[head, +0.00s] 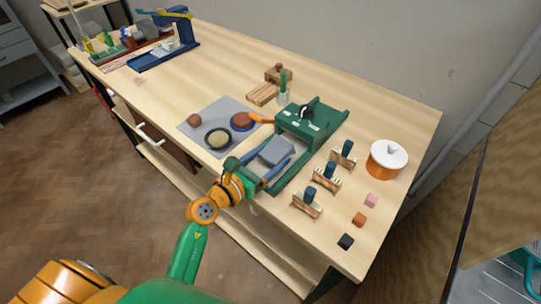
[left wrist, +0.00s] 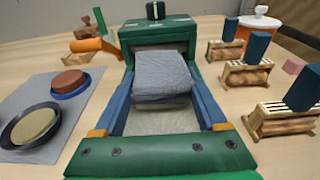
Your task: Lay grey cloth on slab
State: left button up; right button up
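The grey cloth (head: 277,151) is a folded, block-like piece over the near bed of the green slab roller (head: 325,116). In the left wrist view the cloth (left wrist: 162,75) fills the space between the blue fingers, its far edge close to the green housing. My left gripper (head: 274,168) reaches in from the front, with a finger along each side of the cloth, seemingly touching it. A pale, flat surface, apparently the slab (left wrist: 163,120), shows between the fingers below the cloth. Whether the cloth rests on it or hangs just above is unclear. My right gripper is not in view.
Wooden stands with blue tops (head: 327,179), small coloured blocks (head: 359,219) and an orange, white-lidded pot (head: 387,160) are on the right. The table's middle left is clear.

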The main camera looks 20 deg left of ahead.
pick_arm(q)
jog(key=o, duration=0.4)
jog(key=shift+c, duration=0.2)
jog(key=shift+s, duration=0.1)
